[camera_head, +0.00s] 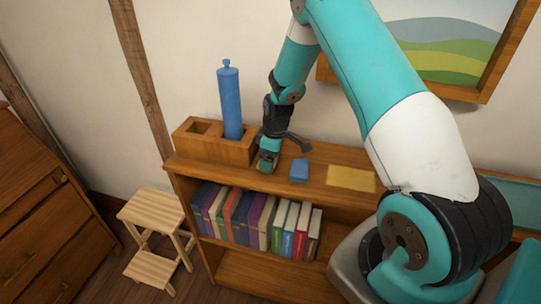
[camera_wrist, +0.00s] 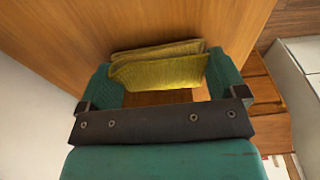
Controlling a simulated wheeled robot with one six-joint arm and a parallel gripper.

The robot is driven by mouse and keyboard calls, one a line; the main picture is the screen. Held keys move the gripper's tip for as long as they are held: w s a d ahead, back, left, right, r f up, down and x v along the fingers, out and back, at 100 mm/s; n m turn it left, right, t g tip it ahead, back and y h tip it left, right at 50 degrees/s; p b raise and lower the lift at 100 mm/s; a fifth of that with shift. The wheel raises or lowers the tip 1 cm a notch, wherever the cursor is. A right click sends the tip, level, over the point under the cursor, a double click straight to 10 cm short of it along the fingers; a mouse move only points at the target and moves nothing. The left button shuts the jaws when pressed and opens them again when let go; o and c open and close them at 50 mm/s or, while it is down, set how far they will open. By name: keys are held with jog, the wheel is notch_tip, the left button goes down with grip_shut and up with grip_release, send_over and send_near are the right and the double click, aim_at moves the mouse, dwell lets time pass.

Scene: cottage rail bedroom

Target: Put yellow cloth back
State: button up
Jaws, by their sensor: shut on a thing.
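My gripper (camera_head: 267,160) is low over the bookcase top, just right of the wooden holder. In the wrist view its two teal fingers (camera_wrist: 161,82) are shut on a folded yellow cloth (camera_wrist: 158,70). The cloth spans the gap between the fingers, with its folded layers showing. In the head view the cloth is mostly hidden by the fingers. I cannot tell whether it touches the wood. A flat yellow rectangle (camera_head: 351,178) lies on the bookcase top further right. A small folded blue cloth (camera_head: 299,170) lies between my gripper and that rectangle.
The wooden holder (camera_head: 190,142) has an empty left compartment and a tall blue bottle (camera_head: 230,102) in the right one. Books (camera_head: 262,222) fill the shelf below. A light step stool (camera_head: 152,212) stands left of the bookcase (camera_head: 322,190). A framed picture (camera_head: 450,48) hangs behind my arm.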

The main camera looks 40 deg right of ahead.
jog(key=shift+f, duration=0.35)
jog(key=shift+f, duration=0.2)
jog(key=o, duration=0.6)
notch_tip(320, 180, up, 12)
jog(key=s+b, duration=0.1)
jog(key=b, duration=0.3)
jog(key=s+a+r+y, duration=0.1)
jog(key=s+a+r, duration=0.5)
jog(key=a, duration=0.4)
jog(key=s+a+r+y, duration=0.1)
jog(key=s+a+r, duration=0.2)
jog(key=s+a, duration=0.4)
jog(key=s+a+r+g+y, duration=0.1)
jog(key=s+a+r, duration=0.3)
jog(key=s, duration=1)
jog(key=a, duration=0.3)
jog(key=shift+m, duration=0.3)
